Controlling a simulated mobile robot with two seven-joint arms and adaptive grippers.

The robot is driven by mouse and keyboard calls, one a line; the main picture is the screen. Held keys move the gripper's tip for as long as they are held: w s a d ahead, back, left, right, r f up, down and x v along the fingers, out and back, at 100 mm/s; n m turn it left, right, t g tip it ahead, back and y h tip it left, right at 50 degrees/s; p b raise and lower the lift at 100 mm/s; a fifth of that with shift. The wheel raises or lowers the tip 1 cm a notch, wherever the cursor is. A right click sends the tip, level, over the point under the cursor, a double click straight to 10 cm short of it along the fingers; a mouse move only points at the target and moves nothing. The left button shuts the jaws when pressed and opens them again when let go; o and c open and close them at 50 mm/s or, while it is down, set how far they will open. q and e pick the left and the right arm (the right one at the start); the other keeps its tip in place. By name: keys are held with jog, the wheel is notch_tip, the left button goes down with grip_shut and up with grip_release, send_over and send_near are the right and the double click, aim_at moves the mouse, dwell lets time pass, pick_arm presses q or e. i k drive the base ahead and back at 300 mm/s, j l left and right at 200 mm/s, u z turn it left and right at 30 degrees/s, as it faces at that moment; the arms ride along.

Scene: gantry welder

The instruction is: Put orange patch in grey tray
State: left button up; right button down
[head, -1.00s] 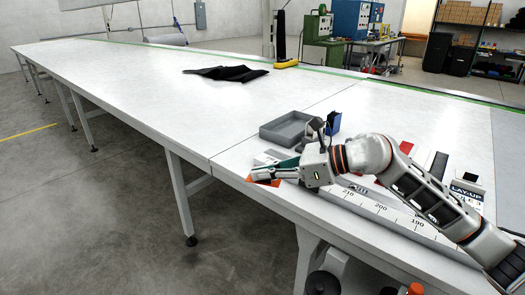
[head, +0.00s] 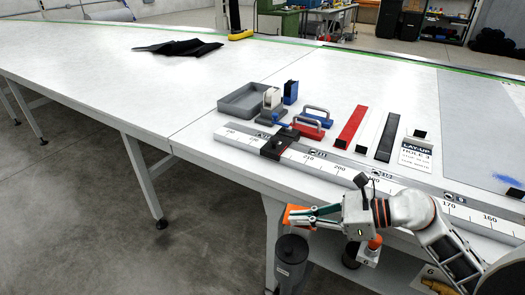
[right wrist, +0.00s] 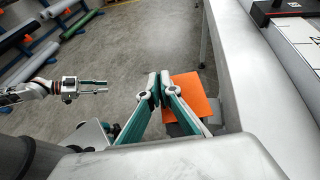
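The orange patch (head: 296,216) is at the fingertips of my right gripper (head: 310,213), off the table's front edge in the head view. In the right wrist view the fingers (right wrist: 162,88) are close together on the orange patch (right wrist: 193,98), which sticks out to their right. The grey tray (head: 235,113) stands on the table, farther back and to the left; no patch shows in it. My left gripper (right wrist: 88,87) shows only in the right wrist view, at the left, with its fingers apart and nothing visible between them.
A long ruler rail (head: 335,166) with a black slider (head: 278,147) runs along the table's front edge. Red-and-blue handled tools (head: 308,125), a blue holder (head: 290,92) and bars stand behind it. A dark cylinder bin (head: 291,262) is below the gripper. Black cloth (head: 178,47) lies far back.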

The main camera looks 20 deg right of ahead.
aim_at(244, 107)
jog(key=k, duration=0.6)
jog(key=z, duration=3.95)
jog(key=k+j+z, duration=0.15)
jog(key=z, duration=0.2)
jog(key=k+z, duration=0.35)
jog(key=k+j, duration=0.1)
jog(key=k, duration=0.5)
jog(key=k+j, duration=0.15)
jog(key=k, duration=0.4)
jog(key=k+j, duration=0.1)
jog(key=k, duration=0.5)
jog(key=k+j, duration=0.15)
jog(key=k, duration=0.4)
